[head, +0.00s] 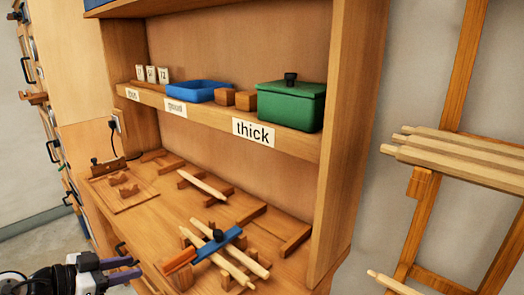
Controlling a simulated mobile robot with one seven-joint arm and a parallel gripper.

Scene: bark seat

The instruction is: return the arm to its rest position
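My gripper (135,267) is at the lower left of the head view, in front of the workbench. Its two purple fingers point right and stand apart, with nothing visible between them. Part of my dark arm shows behind it, cut off by the bottom left corner. The gripper appears clear of the bench and of the wooden pieces on it.
The wooden workbench (150,213) holds pale rods (203,186) on blocks and a blue clamp-like piece (217,243). A shelf above holds a blue tray (196,91) and a green lidded box (291,106). A rod rack (430,205) stands at right.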

